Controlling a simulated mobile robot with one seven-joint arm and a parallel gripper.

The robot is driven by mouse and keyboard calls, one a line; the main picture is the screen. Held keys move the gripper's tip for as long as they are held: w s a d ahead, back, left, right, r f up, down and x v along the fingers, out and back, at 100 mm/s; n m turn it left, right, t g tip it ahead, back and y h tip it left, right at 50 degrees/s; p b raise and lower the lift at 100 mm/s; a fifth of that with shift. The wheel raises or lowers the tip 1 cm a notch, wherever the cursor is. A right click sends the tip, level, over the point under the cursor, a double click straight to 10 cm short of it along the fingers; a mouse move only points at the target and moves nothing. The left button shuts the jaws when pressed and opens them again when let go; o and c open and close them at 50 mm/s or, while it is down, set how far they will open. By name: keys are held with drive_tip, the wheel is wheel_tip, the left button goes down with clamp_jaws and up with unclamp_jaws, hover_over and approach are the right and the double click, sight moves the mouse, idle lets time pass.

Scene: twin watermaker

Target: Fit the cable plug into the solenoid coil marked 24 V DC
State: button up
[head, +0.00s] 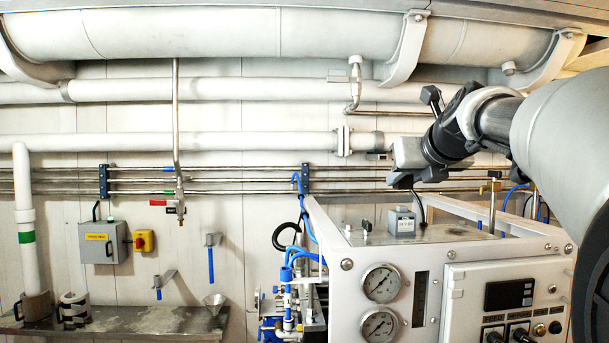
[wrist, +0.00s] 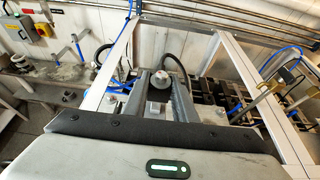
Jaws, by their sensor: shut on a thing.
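The solenoid coil (head: 401,223) is a small grey block with a pale label, standing on top of the white machine frame. The label's lettering is too small to read surely. My gripper (head: 402,182) points down above the coil, with a clear gap between them. In the wrist view my gripper (wrist: 164,92) has its two dark fingers closed around the cable plug (wrist: 170,82), which looks small, grey and round-ended. A black cable runs from it, curving up in the wrist view and hanging beside the coil in the head view. The plug's lower side is hidden.
The machine's front panel carries two gauges (head: 381,283) and a dark display (head: 509,293). Small fittings (head: 366,227) stand left of the coil. Brass-topped valves (head: 494,187) and blue hoses rise at the right. Blue hoses (head: 299,255) also crowd the left side.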

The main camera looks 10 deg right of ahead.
sight(404, 207)
drive_tip(key=shift+f+b, duration=0.55)
drive_tip(key=shift+f, duration=0.65)
drive_tip(key=shift+p, duration=0.9)
idle(0.7)
drive_tip(key=shift+f+b, duration=0.8)
drive_tip(key=shift+f, duration=0.4)
drive_tip(key=o, duration=1)
drive_tip(key=shift+c, duration=0.2)
drive_tip(key=shift+s+r, duration=0.1)
